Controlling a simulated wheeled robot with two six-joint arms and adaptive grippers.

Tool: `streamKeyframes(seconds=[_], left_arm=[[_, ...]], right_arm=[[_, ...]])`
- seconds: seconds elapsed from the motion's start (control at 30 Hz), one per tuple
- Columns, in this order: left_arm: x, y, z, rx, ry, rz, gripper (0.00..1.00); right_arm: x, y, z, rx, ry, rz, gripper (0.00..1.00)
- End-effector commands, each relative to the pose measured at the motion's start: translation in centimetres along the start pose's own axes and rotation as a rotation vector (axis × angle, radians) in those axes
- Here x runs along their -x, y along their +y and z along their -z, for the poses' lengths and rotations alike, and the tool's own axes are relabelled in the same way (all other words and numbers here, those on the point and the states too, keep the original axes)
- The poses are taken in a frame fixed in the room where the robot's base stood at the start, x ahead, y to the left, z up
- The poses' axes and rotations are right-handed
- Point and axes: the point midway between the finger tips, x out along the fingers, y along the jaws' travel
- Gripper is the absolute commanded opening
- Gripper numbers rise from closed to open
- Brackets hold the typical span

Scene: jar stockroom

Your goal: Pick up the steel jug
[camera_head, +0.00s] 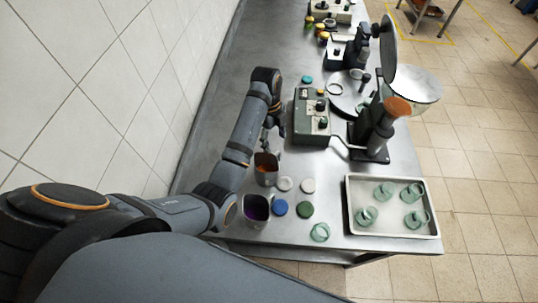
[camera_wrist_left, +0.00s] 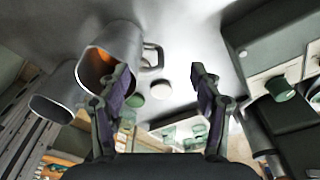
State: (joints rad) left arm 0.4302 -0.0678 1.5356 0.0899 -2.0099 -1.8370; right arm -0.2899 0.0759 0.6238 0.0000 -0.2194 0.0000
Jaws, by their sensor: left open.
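A steel jug with an orange inside (camera_head: 266,178) stands on the steel bench. In the left wrist view this jug (camera_wrist_left: 121,43) is at upper left, with its loop handle toward the picture's middle. A second steel jug, purple inside (camera_head: 256,219), stands nearer the bench's front; it shows at the left edge of the wrist view (camera_wrist_left: 60,95). My left gripper (camera_head: 270,138) is just beyond the orange-inside jug. In the wrist view the left gripper (camera_wrist_left: 160,72) is open with nothing held; one finger overlaps the jug's rim in the picture, and contact cannot be told.
Several coloured lids, such as a blue lid (camera_head: 279,208), lie right of the jugs. A green control box (camera_head: 312,117) stands close right of my left gripper. A tray (camera_head: 395,233) with glass jars is at front right. A tiled wall (camera_head: 100,90) bounds the left.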

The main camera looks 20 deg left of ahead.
Motion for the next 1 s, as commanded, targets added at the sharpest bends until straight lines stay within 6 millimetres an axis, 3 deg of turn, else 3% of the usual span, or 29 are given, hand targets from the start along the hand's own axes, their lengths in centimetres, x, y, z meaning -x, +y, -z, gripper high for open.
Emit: streamKeyframes(seconds=[0.17, 0.37, 0.7, 0.87, 1.0], left_arm=[[-1.1, 0.0, 0.0, 0.0, 0.001, -0.001, 0.65], [-4.7, 0.1, -0.1, 0.0, 0.001, 0.0, 0.65], [-6.5, 0.2, 0.0, 0.0, 0.0, -0.001, 0.65], [-9.5, 0.7, 0.1, 0.0, 0.002, -0.001, 0.65], [-10.6, 0.7, 0.1, 0.0, 0.001, 0.0, 0.65]], right_arm=[[-1.0, 0.2, -1.2, 0.003, -0.014, -0.004, 0.54], [-4.4, 0.5, -3.1, 0.006, -0.038, -0.009, 0.54], [-6.1, 0.2, -0.8, 0.003, 0.001, -0.007, 0.54], [-8.6, -0.4, -1.4, 0.002, -0.005, -0.003, 0.54], [-8.1, -0.8, -2.1, 0.0, -0.016, 0.003, 0.54]])
